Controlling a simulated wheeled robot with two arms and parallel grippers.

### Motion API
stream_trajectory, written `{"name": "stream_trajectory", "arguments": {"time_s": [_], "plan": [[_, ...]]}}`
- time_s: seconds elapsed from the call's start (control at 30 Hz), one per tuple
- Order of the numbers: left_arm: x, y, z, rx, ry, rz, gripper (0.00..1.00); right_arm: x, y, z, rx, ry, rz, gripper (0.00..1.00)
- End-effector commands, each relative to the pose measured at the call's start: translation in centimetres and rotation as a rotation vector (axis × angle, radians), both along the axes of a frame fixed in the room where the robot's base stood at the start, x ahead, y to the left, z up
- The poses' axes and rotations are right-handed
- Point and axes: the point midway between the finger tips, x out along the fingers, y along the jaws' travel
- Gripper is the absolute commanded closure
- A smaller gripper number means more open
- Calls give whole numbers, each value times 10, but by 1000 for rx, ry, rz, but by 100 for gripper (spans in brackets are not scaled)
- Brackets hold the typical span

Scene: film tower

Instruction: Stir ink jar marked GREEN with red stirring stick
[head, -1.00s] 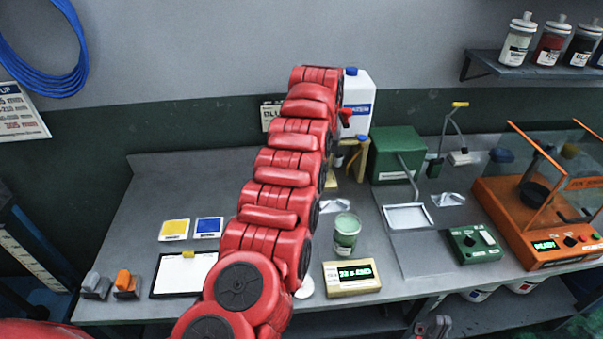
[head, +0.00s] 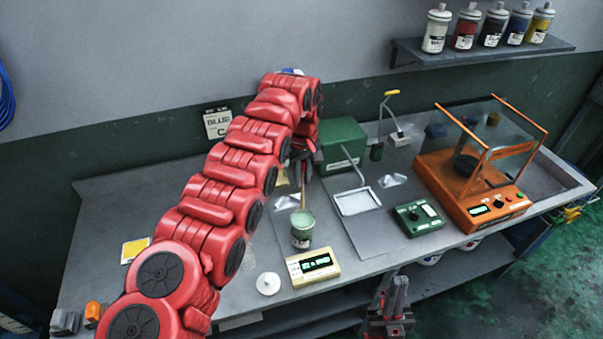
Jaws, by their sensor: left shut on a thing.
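The open ink jar (head: 302,241) stands on the bench behind the small display box, with pale green ink at its mouth. Its label is too small to read. My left gripper (head: 303,173) is above the jar and shut on a thin stick (head: 303,200). The stick looks tan in its visible part and points down, its lower end at the jar's mouth; I cannot tell how deep it reaches. The red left arm hides part of the bench. My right gripper (head: 390,300) is low at the bench's front edge; its jaw state is unclear.
A white lid (head: 268,284) and a display box (head: 313,267) lie near the jar. A green box (head: 342,144), a tray (head: 357,201), a green device (head: 418,217) and an orange balance (head: 480,208) are to the right. Several bottles stand on the shelf (head: 480,50).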

Motion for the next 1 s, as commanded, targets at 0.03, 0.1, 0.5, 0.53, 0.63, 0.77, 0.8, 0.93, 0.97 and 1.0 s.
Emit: {"name": "stream_trajectory", "arguments": {"time_s": [0.03, 0.1, 0.5, 0.53, 0.63, 0.77, 0.8, 0.93, 0.97, 1.0], "plan": [[0, 0, -5, 0, 1, 0, 100, 0, 0, -1, 0, 0, 0, 100], [0, -1, -10, 0, 0, -1, 100, 0, 0, 0, 0, 0, 0, 100], [-1, 0, -49, 0, 1, -2, 100, 0, 0, -11, 0, 0, 0, 100], [-1, 0, -52, 0, 1, -2, 100, 0, 0, -12, 0, 0, 0, 100], [-1, 0, -61, 0, 1, -2, 100, 0, 0, -18, 0, 0, 0, 100], [0, 0, -72, 0, 1, -2, 100, 0, 0, -24, 0, 0, 0, 100], [0, 0, -75, 0, 1, -1, 100, 0, 0, -26, 0, 0, 0, 100], [0, 0, -87, -1, 0, -2, 100, 0, 0, -34, 0, 0, 0, 100], [0, 0, -89, 0, -1, -2, 100, 0, 0, -35, 0, 0, 0, 100], [0, 0, -93, 0, -1, -2, 100, 0, 0, -37, 0, 0, 0, 100]]}}
